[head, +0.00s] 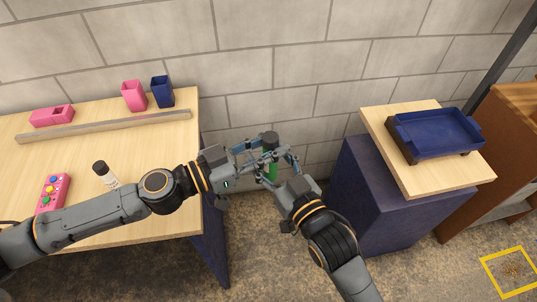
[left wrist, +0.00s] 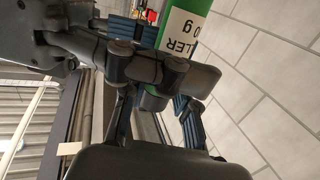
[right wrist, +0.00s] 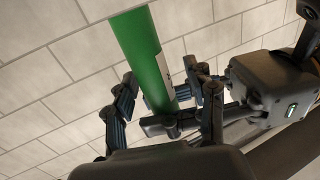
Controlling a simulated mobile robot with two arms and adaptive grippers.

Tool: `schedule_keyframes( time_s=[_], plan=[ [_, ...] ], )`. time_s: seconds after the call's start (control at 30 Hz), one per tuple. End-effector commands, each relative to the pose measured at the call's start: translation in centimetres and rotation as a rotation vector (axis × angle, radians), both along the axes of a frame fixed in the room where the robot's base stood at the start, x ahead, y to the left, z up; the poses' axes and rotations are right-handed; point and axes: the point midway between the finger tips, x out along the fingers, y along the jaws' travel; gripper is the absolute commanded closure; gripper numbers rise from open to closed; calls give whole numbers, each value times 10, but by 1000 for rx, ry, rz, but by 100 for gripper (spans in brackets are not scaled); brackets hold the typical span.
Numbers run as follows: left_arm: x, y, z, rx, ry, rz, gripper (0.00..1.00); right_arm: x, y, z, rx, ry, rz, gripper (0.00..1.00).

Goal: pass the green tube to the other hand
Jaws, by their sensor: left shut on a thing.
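The green tube (head: 273,173) is upright between my two grippers, its dark end upward in the head view. My left gripper (head: 266,155) is shut on it. In the left wrist view the tube (left wrist: 200,12) shows a white label with black print, and the grippers' dark links hide part of it. My right gripper (head: 279,164) reaches up from below. In the right wrist view its padded fingers (right wrist: 167,96) stand apart on either side of the tube (right wrist: 146,50), with gaps beside it.
A blue tray (head: 438,150) stands on the right stand. A brick wall is behind.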

Motion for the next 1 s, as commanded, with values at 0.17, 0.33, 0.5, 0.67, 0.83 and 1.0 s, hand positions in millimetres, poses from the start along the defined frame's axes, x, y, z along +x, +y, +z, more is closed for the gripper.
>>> schedule_keyframes(
  time_s=[0.17,0.33,0.5,0.67,0.83,1.0],
  plan=[
    [0,0,0,-1,-1,0,100,0,0,0,0,0,0,84],
    [0,0,1,-1,-1,0,66,-1,1,1,1,0,2,100],
    [0,0,0,-1,-1,0,45,-1,0,1,1,0,1,100],
    [0,0,0,0,0,0,45,0,0,0,1,-1,1,100],
    [-2,3,0,-1,2,1,45,0,0,0,1,-1,0,100],
    [-10,16,-1,-2,3,2,45,0,0,0,1,-1,0,100]
  ],
)
